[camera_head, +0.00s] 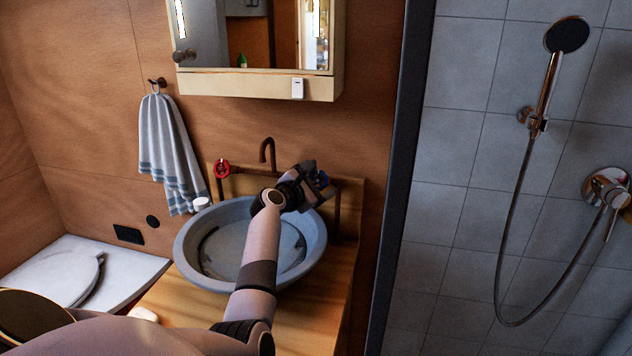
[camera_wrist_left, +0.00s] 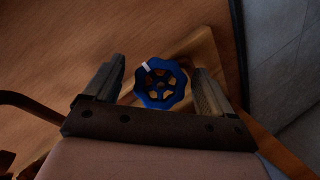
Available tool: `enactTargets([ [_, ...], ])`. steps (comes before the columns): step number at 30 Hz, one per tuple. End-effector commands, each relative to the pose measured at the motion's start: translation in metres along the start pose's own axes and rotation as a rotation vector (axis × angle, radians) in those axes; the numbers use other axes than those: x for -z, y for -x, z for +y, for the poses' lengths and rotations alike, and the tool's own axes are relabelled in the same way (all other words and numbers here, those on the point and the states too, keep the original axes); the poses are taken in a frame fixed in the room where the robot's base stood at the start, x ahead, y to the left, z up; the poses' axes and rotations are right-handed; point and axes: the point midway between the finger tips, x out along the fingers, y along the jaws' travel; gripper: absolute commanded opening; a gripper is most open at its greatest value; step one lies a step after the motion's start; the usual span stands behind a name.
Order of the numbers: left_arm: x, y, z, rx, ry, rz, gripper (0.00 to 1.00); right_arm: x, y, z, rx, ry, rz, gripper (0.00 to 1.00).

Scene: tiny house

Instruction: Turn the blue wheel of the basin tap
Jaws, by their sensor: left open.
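The blue wheel (camera_wrist_left: 161,83) shows in the left wrist view, with a white mark at its upper left. It sits between the two open fingers of my left gripper (camera_wrist_left: 158,88), with gaps on both sides. In the head view my left gripper (camera_head: 318,183) is at the right side of the tap and mostly hides the blue wheel. The red wheel (camera_head: 222,169) is at the left of the tap. The copper spout (camera_head: 267,152) rises between them, behind the grey basin (camera_head: 190,250). My right gripper is not in view.
A mirror cabinet (camera_head: 258,85) hangs above the tap. A striped towel (camera_head: 168,150) hangs at the left. A white cup-like item (camera_head: 201,203) stands by the basin. A dark partition edge (camera_head: 402,170) separates the tiled shower at the right.

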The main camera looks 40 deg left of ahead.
Motion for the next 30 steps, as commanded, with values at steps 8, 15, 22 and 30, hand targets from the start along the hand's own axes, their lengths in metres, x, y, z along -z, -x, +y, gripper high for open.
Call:
enactTargets([
  [8, 0.001, 0.019, -0.001, 0.000, -0.001, 0.001, 0.84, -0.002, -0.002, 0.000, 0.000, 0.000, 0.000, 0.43],
  [15, 0.000, 0.049, 0.000, -0.001, -0.001, 0.001, 0.84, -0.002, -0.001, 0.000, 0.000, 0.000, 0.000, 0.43],
  [22, 0.000, 0.067, 0.000, -0.001, -0.001, -0.001, 0.84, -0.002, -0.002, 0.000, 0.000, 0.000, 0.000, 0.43],
  [30, 0.000, 0.071, 0.000, 0.000, -0.001, 0.000, 0.84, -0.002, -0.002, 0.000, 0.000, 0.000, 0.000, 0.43],
])
